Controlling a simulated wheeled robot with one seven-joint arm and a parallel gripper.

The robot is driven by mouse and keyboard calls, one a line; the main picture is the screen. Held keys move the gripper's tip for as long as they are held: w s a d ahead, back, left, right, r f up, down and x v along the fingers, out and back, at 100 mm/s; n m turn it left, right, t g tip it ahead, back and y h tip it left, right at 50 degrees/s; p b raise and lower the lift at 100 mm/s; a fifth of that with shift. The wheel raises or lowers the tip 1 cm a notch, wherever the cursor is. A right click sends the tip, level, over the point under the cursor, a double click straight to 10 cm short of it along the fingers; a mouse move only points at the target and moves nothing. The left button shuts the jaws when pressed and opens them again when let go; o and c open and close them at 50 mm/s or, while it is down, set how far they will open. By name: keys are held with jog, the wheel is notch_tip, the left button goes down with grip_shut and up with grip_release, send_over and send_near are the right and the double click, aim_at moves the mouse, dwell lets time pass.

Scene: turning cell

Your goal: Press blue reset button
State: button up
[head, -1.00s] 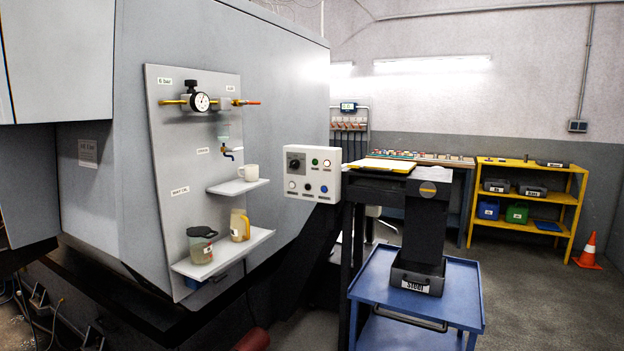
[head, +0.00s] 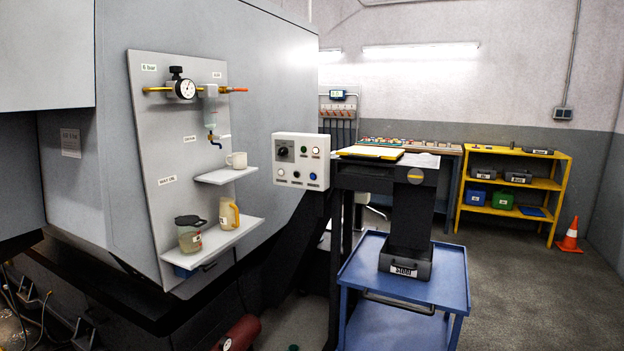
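The blue button (head: 313,176) is a small round cap at the lower right of a white control panel (head: 289,184). My gripper is not in view.
A blue cart (head: 447,288) with a dark bin (head: 405,270) stands right of the panel, close below a dark stand. A shelf (head: 237,233) with jugs projects at the left. A red cylinder (head: 238,334) lies low in front. Open floor shows at right.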

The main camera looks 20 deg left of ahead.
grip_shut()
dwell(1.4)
